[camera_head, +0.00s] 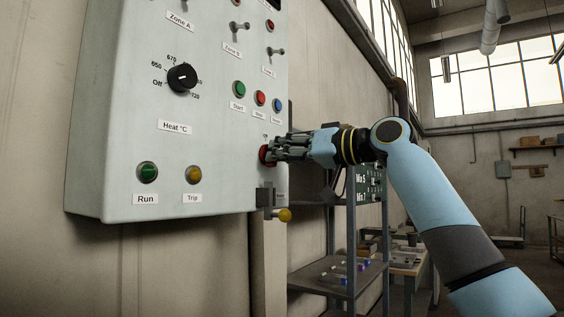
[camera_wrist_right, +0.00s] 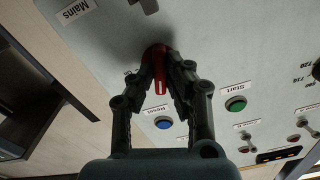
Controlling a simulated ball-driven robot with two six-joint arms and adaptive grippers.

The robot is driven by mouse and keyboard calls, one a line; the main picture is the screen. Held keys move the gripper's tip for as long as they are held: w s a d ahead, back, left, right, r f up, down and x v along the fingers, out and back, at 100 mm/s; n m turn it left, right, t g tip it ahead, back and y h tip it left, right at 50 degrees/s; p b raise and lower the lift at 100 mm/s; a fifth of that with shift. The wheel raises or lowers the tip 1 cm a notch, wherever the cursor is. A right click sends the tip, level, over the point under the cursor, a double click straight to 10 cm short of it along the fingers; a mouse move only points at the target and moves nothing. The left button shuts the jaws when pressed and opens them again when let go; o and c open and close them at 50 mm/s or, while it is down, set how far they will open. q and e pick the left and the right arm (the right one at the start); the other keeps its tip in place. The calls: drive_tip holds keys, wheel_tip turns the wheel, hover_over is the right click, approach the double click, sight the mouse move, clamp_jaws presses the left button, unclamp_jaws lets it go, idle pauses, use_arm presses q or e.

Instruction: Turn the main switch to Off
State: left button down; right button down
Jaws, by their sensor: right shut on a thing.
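The main switch is a red rotary knob (camera_head: 263,154) at the lower right of the grey control panel (camera_head: 110,130). It also shows in the wrist view (camera_wrist_right: 158,76), with a "Mains" label (camera_wrist_right: 76,11) nearby. My right gripper (camera_head: 272,151) reaches in from the right at the panel face. In the wrist view my right gripper (camera_wrist_right: 163,82) has its fingers on both sides of the red knob, closed on it. The fingers hide part of the knob in the head view, and its position marks cannot be read clearly. My left gripper is not in view.
A lever with a yellow knob (camera_head: 285,215) sticks out below the switch. Green Start (camera_head: 240,88), red (camera_head: 260,98) and blue Reset (camera_head: 277,104) buttons sit just above. A black heat dial (camera_head: 182,77) is farther left. A shelf rack (camera_head: 345,278) stands behind my right arm.

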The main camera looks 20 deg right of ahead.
drive_tip(key=shift+f+n+b, duration=0.15)
drive_tip(key=shift+n+b, duration=0.7)
drive_tip(key=shift+n, duration=1.05)
drive_tip(key=c, duration=1.3)
unclamp_jaws()
drive_tip(key=shift+c, duration=0.2)
drive_tip(key=v, duration=1.2)
